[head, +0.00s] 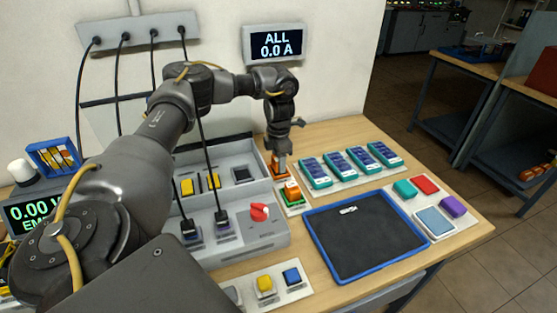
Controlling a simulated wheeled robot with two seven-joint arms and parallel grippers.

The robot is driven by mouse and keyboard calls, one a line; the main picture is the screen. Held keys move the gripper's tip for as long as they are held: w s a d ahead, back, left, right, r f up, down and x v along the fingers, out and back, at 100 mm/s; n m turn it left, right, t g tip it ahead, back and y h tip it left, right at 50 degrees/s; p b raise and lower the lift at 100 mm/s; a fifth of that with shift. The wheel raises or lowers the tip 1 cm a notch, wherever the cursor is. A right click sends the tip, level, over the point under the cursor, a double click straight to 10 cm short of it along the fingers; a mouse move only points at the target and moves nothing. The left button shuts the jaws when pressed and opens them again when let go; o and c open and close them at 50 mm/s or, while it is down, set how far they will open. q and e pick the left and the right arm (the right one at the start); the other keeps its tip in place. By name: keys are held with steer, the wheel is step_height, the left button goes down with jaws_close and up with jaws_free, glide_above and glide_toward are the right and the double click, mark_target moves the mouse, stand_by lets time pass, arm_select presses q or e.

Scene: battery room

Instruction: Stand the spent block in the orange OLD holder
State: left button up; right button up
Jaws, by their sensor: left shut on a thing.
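My left gripper (280,149) reaches down beside the right end of the grey tray. It is shut on a small block, mostly hidden by the fingers. Directly below the fingertips is an orange piece (279,170), which looks like the orange OLD holder. I cannot tell whether the block is inside it or just above it. In front of it, a green holder (293,204) on a pale plate has an orange-topped block (291,191) in it. My right gripper is not in view.
A grey box with a red knob (259,211) and cables stands to the left. A blue-rimmed dark mat (366,240) lies in front, empty. The wall display (275,45) reads "ALL 0.0 A".

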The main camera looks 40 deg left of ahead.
arm_select(q)
steer(key=shift+f+p, duration=0.15)
steer(key=shift+p, duration=0.6)
stand_by(1.2)
steer(key=shift+f, duration=0.25)
stand_by(0.4)
steer(key=shift+r, duration=0.2)
steer(key=shift+r+p, duration=0.6)
steer(key=shift+p, duration=0.2)
steer(key=shift+p, duration=0.35)
stand_by(0.4)
steer(key=shift+d+f+b, duration=0.1)
steer(key=shift+f+b, duration=0.3)
steer(key=shift+f, duration=0.4)
stand_by(0.4)
steer(key=shift+r, duration=0.2)
steer(key=shift+r+p, duration=0.65)
steer(key=shift+p, duration=0.2)
